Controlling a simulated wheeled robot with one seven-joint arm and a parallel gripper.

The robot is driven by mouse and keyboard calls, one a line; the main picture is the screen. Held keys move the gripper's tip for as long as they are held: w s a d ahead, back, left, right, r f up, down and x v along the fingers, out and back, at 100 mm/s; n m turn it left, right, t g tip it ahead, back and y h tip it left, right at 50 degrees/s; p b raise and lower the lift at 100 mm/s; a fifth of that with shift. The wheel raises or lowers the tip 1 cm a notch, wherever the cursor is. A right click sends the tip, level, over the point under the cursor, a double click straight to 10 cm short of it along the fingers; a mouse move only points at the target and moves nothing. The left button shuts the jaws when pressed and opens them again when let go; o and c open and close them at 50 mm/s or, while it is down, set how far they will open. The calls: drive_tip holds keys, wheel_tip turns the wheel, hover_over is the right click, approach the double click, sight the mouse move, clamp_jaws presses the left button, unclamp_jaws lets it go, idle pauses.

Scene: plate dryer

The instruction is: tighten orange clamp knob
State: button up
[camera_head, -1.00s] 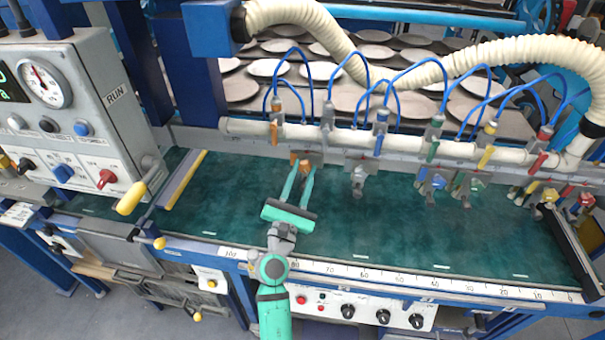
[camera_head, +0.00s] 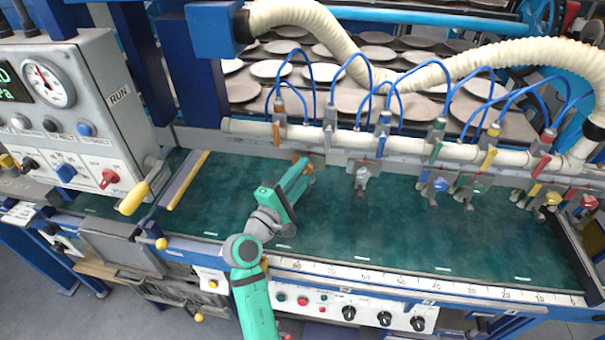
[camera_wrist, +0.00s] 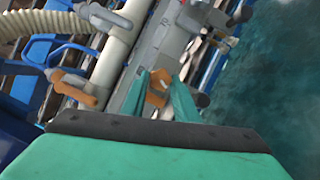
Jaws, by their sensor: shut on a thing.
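The orange clamp knob (camera_wrist: 156,88) sits between the two green fingers of my gripper (camera_wrist: 160,92) in the wrist view. The fingers are shut on it, one on each side. In the head view my gripper (camera_head: 300,172) is turned and tilted, reaching up to the clamp at the rail. Only a little orange of the knob (camera_head: 301,160) shows there, and the fingers hide much of the clamp.
An orange-handled valve (camera_head: 276,133) hangs just above the clamp on the white pipe (camera_head: 350,138). A grey clamp (camera_head: 362,177) stands to the right, with coloured clamps further along. The green bed (camera_head: 370,235) is clear in front.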

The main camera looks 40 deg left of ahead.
drive_tip(key=m, duration=0.2)
drive_tip(key=m+g, duration=0.1)
drive_tip(key=m, duration=0.1)
drive_tip(key=m+g, duration=0.1)
drive_tip(key=m, duration=0.1)
drive_tip(key=shift+r, duration=0.3)
drive_tip(key=m+g, duration=0.1)
drive_tip(key=m, duration=0.2)
drive_tip(key=shift+d+r+g, duration=0.1)
drive_tip(key=shift+g, duration=0.3)
drive_tip(key=shift+m+g+y, duration=0.5)
drive_tip(key=shift+m, duration=0.5)
drive_tip(key=o, duration=1.1)
drive_tip(key=shift+c, duration=0.2)
drive_tip(key=v, duration=1)
drive_tip(key=shift+s+d+r, duration=0.15)
drive_tip(key=shift+s+r, duration=0.05)
drive_tip(key=shift+s, duration=0.15)
